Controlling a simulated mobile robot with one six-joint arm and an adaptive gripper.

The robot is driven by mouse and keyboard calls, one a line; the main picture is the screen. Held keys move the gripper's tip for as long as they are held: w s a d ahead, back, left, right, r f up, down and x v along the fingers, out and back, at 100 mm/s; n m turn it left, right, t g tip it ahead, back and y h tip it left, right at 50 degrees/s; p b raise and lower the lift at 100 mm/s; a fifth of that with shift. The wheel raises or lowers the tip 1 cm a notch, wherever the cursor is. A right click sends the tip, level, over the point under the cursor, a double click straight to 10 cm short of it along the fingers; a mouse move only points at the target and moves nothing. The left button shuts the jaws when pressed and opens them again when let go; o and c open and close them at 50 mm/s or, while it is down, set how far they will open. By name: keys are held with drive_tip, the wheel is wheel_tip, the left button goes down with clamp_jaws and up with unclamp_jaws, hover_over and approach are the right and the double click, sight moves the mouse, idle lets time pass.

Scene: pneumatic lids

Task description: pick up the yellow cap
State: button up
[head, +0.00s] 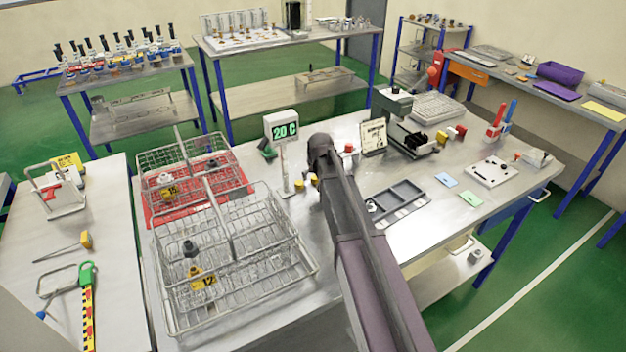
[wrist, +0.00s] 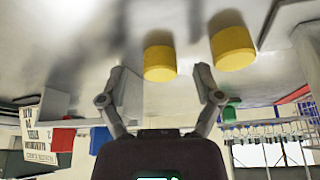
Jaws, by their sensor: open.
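Two short yellow caps stand close together on the steel table. In the wrist view, which shows the scene upside down, one yellow cap (wrist: 160,62) is between and just beyond the fingertips, and the other yellow cap (wrist: 232,48) is outside the right finger. In the head view the yellow caps (head: 299,185) (head: 314,180) are small, beside my wrist. My gripper (wrist: 160,88) is open and empty. In the head view my arm hides its fingers. I cannot tell whether a finger touches a cap.
A temperature display (head: 284,131) stands left of my arm, with wire baskets (head: 240,215) further left. A small sign (head: 373,137) and a dark machine (head: 405,125) stand to the right. A grey divided tray (head: 398,203) lies right of my forearm.

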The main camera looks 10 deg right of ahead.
sight(315, 178)
drive_tip(key=c, duration=0.8)
drive_tip(key=shift+o, duration=0.2)
drive_tip(key=shift+r, duration=0.25)
wheel_tip(315, 178, up, 3)
drive_tip(key=p, duration=0.3)
drive_tip(key=shift+s+r+p, duration=0.15)
drive_tip(key=shift+r+p, duration=0.2)
drive_tip(key=shift+p, duration=0.2)
drive_tip(key=s+d, duration=0.2)
drive_tip(key=s, duration=0.3)
drive_tip(key=s+d, duration=0.2)
drive_tip(key=s, duration=0.2)
drive_tip(key=s+d, duration=0.2)
drive_tip(key=s, duration=0.3)
drive_tip(key=shift+s+r+p, duration=0.3)
drive_tip(key=shift+r+p, duration=0.1)
drive_tip(key=shift+s, duration=0.15)
